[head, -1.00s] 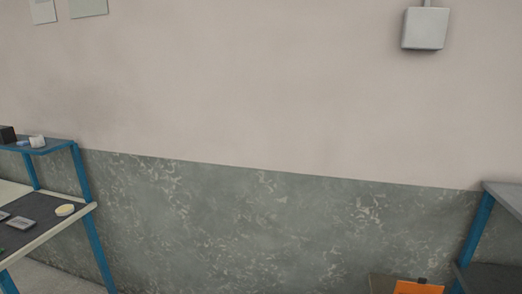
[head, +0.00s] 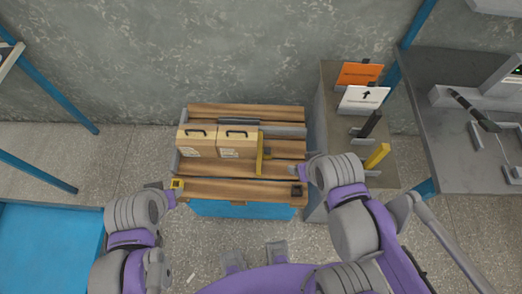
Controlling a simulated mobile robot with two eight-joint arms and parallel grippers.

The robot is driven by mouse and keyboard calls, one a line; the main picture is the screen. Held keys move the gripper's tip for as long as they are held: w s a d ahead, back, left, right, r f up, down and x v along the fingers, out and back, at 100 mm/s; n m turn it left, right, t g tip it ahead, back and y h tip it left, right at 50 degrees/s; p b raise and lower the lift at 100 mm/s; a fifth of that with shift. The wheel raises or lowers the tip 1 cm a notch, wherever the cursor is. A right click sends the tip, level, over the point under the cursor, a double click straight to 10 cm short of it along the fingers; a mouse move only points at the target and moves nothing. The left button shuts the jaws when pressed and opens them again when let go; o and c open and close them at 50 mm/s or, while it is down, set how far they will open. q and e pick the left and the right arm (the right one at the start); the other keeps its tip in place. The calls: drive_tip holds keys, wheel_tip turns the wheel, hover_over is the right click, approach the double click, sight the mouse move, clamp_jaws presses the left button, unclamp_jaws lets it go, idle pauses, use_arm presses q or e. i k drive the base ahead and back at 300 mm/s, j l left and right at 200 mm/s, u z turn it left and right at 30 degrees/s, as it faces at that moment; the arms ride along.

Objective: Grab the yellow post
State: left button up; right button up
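A yellow post (head: 377,156) leans in a grey holder at the near end of a narrow grey-brown stand, right of the pallet. Another upright yellow piece (head: 260,153) stands on the wooden pallet beside the tan boxes, so two yellow things could fit the name. My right gripper (head: 299,173) is over the pallet's right edge, left of the post and apart from it. My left gripper (head: 172,191) is at the pallet's left near corner, by a small yellow square piece (head: 176,184). Both sets of fingers are too small to read.
Two tan boxes with black handles (head: 237,143) sit on the slatted pallet (head: 235,188). The stand (head: 330,110) also holds an orange card (head: 360,74), a white arrow card (head: 362,97) and a black post (head: 371,124). A grey bench (head: 440,70) is at right.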

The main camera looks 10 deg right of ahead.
sight(383, 149)
drive_tip(key=k+l+z, duration=0.1)
drive_tip(key=z, duration=0.4)
drive_tip(key=l+z, duration=0.25)
drive_tip(key=z, duration=0.25)
drive_tip(key=k+l+z, duration=0.1)
drive_tip(key=z, duration=0.4)
drive_tip(key=l, duration=0.1)
